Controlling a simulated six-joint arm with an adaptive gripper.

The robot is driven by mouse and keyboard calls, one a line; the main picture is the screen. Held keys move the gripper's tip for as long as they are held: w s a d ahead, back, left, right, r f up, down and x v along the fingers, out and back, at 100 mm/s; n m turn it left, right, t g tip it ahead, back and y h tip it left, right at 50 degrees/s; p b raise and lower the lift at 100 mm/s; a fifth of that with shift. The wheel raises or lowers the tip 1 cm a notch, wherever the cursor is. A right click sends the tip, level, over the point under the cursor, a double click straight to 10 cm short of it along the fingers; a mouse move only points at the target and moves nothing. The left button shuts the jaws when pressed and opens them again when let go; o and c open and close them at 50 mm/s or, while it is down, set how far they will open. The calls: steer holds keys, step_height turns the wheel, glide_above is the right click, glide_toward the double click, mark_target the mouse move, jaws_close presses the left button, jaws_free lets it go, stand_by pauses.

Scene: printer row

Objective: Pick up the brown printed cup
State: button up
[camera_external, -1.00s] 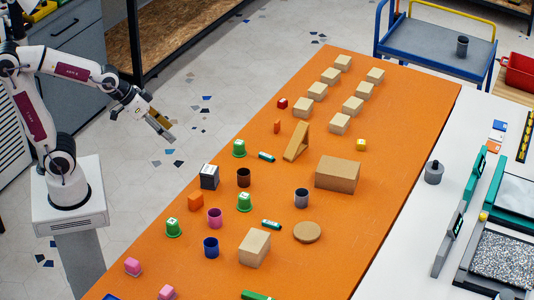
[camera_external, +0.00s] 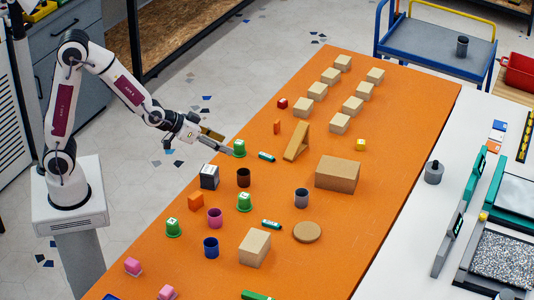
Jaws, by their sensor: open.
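The brown printed cup (camera_external: 243,178) stands upright on the orange table (camera_external: 370,230), just right of a dark box with a white top. My gripper (camera_external: 229,144) is open and empty, above the table's left edge. It is up and slightly left of the brown cup in the picture, close to a green cup-like piece. The gripper is apart from the brown cup.
Near the brown cup are the dark box (camera_external: 209,176), a green piece (camera_external: 239,148), another green piece (camera_external: 244,201) and a teal-and-white stick (camera_external: 266,156). A pink cup (camera_external: 214,218), a blue cup (camera_external: 211,247) and a grey cup (camera_external: 301,198) stand farther off.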

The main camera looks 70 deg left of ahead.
mark_target(243, 174)
steer(key=w+a+f+t+y, duration=0.1)
steer(key=w+a+f+y, duration=0.1)
steer(key=w+f, duration=0.3)
step_height(243, 174, down, 3)
steer(key=shift+w+f+n+t, duration=0.15)
steer(key=shift+n+t, duration=0.15)
steer(key=shift+a+f, duration=0.1)
steer(key=shift+f, duration=1.85)
steer(key=shift+f, duration=0.1)
steer(key=shift+f, duration=1.4)
steer(key=shift+x, duration=1.5)
steer(key=c, duration=1)
